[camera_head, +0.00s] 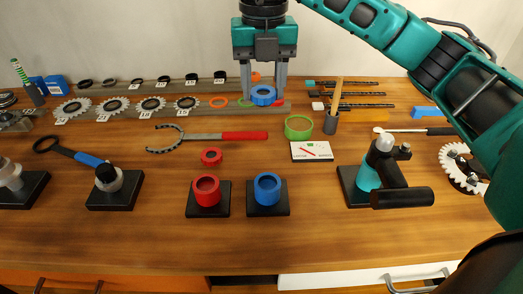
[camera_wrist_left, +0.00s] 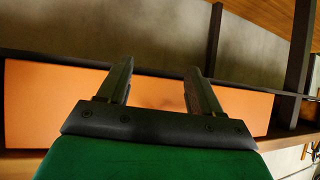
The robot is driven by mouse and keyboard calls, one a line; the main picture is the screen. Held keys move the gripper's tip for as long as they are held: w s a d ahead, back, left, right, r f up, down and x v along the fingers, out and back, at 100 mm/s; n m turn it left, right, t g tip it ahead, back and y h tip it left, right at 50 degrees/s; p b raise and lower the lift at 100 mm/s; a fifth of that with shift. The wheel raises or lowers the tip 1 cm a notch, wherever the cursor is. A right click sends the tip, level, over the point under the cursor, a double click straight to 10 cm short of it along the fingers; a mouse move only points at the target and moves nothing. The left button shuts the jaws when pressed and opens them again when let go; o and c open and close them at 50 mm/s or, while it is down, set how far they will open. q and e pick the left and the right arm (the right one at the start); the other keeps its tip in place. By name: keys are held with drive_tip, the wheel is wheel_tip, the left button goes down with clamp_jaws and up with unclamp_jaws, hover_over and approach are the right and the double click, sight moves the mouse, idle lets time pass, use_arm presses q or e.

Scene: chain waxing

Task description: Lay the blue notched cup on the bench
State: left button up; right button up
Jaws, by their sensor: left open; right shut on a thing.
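My right gripper (camera_head: 263,93) points down over the back of the bench (camera_head: 330,228), its two fingers on either side of the blue notched cup (camera_head: 263,99). The cup is a short blue ring shape between the fingertips, in front of the rear row of parts. The picture does not settle whether its underside touches anything. My left gripper (camera_wrist_left: 158,82) shows only in the left wrist view; it is open and empty, with an orange panel behind it.
A red notched ring (camera_head: 211,156) lies mid-bench. Behind red (camera_head: 206,190) and blue (camera_head: 267,188) cups on black bases lie a red-handled chain tool (camera_head: 243,135), a green ring (camera_head: 298,127) and a white gauge card (camera_head: 311,151). The front strip of the bench is clear.

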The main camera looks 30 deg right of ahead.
sight(263, 161)
wheel_tip(263, 161, down, 15)
drive_tip(key=shift+r, duration=0.1)
idle(0.3)
drive_tip(key=shift+f, duration=0.25)
drive_tip(key=o, duration=1.1)
drive_tip(key=shift+r, duration=0.1)
drive_tip(key=shift+c, duration=0.2)
wheel_tip(263, 161, up, 12)
drive_tip(key=shift+r, duration=0.2)
